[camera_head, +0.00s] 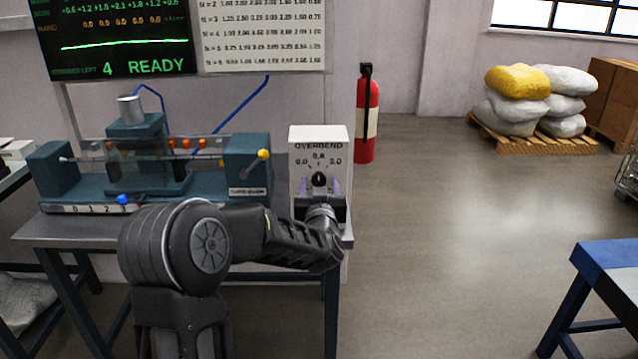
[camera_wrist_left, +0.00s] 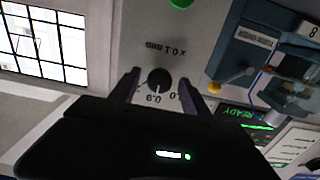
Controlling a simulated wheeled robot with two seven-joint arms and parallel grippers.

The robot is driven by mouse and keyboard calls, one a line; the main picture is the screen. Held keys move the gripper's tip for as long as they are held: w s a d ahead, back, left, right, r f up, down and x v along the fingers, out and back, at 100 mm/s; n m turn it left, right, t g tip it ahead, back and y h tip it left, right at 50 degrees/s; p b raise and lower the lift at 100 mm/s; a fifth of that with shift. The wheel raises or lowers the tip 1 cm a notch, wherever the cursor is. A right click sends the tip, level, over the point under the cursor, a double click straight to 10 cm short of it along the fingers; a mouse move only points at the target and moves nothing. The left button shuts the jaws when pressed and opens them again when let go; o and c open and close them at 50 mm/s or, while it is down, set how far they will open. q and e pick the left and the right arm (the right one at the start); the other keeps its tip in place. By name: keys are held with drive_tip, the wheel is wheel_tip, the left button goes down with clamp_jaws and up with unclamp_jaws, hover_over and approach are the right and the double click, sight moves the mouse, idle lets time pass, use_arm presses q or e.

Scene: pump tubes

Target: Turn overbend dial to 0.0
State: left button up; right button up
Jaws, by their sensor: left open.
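The overbend dial (camera_head: 319,180) is a small black knob on the front of a white box (camera_head: 319,140) marked OVERBEND. The numbers around it are small, and I cannot tell exactly where the pointer stands. My left gripper (camera_head: 319,188) is open in front of the box, with one finger on each side of the dial. In the left wrist view the dial (camera_wrist_left: 159,79) appears upside down between the two spread fingers (camera_wrist_left: 159,88), with gaps on both sides. My right gripper is not in view.
A teal machine (camera_head: 150,165) with a yellow-knobbed lever (camera_head: 264,155) stands left of the box on the same table. A green button (camera_wrist_left: 180,3) shows on the box. A screen (camera_head: 115,40) above reads READY. A fire extinguisher (camera_head: 366,120) stands behind; the floor to the right is open.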

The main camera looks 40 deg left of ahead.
use_arm(q)
drive_tip(key=shift+w+a, duration=0.15)
drive_tip(key=shift+w, duration=0.05)
clamp_jaws()
idle(0.6)
